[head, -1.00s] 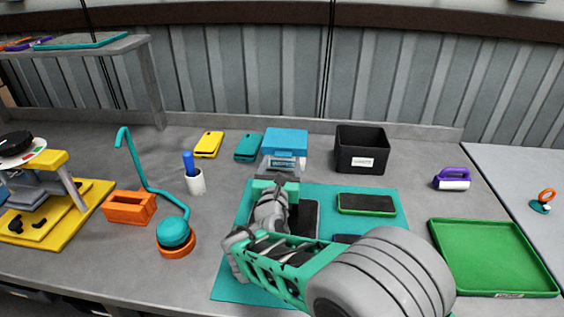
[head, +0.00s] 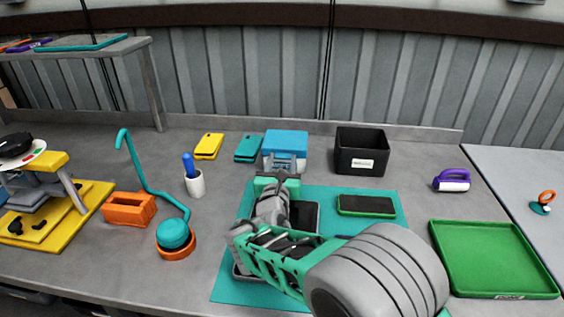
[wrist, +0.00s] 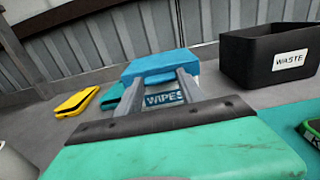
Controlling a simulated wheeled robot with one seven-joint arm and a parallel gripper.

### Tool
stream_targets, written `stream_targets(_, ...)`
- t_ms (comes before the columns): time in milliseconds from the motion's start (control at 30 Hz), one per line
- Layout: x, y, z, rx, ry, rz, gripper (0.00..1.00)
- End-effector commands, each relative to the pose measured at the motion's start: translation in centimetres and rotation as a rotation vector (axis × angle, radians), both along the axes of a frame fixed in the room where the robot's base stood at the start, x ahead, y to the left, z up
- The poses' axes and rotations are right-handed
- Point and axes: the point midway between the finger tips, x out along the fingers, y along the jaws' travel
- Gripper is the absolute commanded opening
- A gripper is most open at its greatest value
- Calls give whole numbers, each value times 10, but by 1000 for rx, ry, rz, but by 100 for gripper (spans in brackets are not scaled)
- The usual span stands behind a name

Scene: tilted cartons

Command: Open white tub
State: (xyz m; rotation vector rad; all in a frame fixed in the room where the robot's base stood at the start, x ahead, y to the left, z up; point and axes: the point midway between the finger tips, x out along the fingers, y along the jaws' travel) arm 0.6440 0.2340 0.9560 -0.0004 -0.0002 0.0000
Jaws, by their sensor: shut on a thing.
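The white tub (wrist: 195,82) stands at the back of the bench, under a blue lid (head: 286,140). A blue label reading WIPES (wrist: 163,98) shows on its front in the wrist view, between my two fingers. My gripper (head: 283,160) reaches in from the front, with its fingertips at the lid's front edge. It is shut on the lid, one finger left and one right of the label. The lid looks seated on the tub. The fingers and my green gripper body hide most of the tub's front.
A black WASTE bin (head: 362,152) stands close on the tub's right. Teal (head: 248,149) and yellow (head: 208,146) phone-like cases lie to its left. A teal mat (head: 385,210) with a green-edged phone (head: 366,205) is in front. A white cup (head: 195,184) stands at left.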

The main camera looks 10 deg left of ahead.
Motion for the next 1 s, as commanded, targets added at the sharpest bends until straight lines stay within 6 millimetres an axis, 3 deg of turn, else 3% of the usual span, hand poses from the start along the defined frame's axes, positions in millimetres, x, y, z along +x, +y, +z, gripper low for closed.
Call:
stream_targets(233,0,0,0,0,0,0,0)
stream_targets(733,0,0,3,1,8,0,0)
stream_targets(1000,0,0,26,1,93,0,0)
